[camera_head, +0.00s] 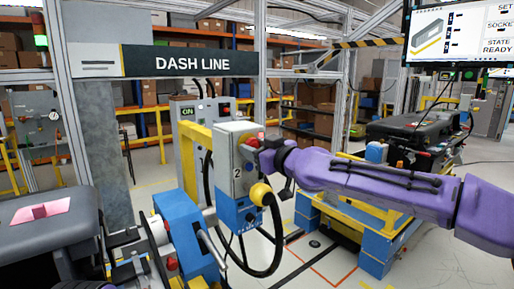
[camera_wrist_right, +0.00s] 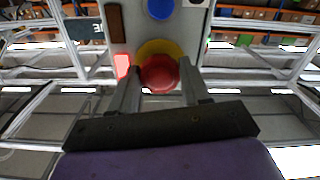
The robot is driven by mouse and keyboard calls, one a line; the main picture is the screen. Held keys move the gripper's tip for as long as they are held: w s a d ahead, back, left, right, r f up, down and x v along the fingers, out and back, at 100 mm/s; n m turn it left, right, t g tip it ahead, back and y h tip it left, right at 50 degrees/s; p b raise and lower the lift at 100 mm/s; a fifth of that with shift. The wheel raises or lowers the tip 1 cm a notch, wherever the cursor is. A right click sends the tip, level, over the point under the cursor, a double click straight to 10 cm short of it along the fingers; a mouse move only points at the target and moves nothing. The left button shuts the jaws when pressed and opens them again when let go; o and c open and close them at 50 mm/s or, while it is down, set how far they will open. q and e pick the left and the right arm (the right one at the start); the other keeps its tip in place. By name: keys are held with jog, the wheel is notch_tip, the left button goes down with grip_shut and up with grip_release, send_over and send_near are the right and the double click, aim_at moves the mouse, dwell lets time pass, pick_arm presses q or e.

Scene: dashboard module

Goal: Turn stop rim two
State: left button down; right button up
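Station box two (camera_head: 228,160), a grey box with a "2" on its face, stands at the middle of the head view. Its red stop (camera_head: 252,142) sits high on the right of the face. In the right wrist view the stop (camera_wrist_right: 160,74) is a red dome on a yellow rim (camera_wrist_right: 158,46). My right gripper (camera_head: 268,146) is at the stop, its purple arm coming from the right. Its two fingers stand apart, one on each side of the dome. I cannot tell whether they press on it. My left gripper is not in view.
A yellow knob (camera_head: 260,194) and a black hanging cable (camera_head: 277,245) are below the stop. A blue box (camera_head: 181,232) stands at lower left. A black module (camera_head: 412,130) rests on a stand at right. A screen (camera_head: 458,34) reads "STATE READY".

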jog(key=shift+m, duration=0.3)
jog(key=m, duration=0.3)
jog(key=shift+r+m, duration=0.1)
jog(key=shift+m, duration=1.5)
jog(key=o, duration=1.1)
jog(key=shift+d, duration=0.1)
jog(key=shift+s+d+b, duration=0.15)
jog(key=shift+s+b, duration=0.1)
jog(key=shift+b, duration=0.05)
jog(key=b+v, duration=0.3)
jog(key=v, duration=0.7)
jog(key=shift+b, duration=0.3)
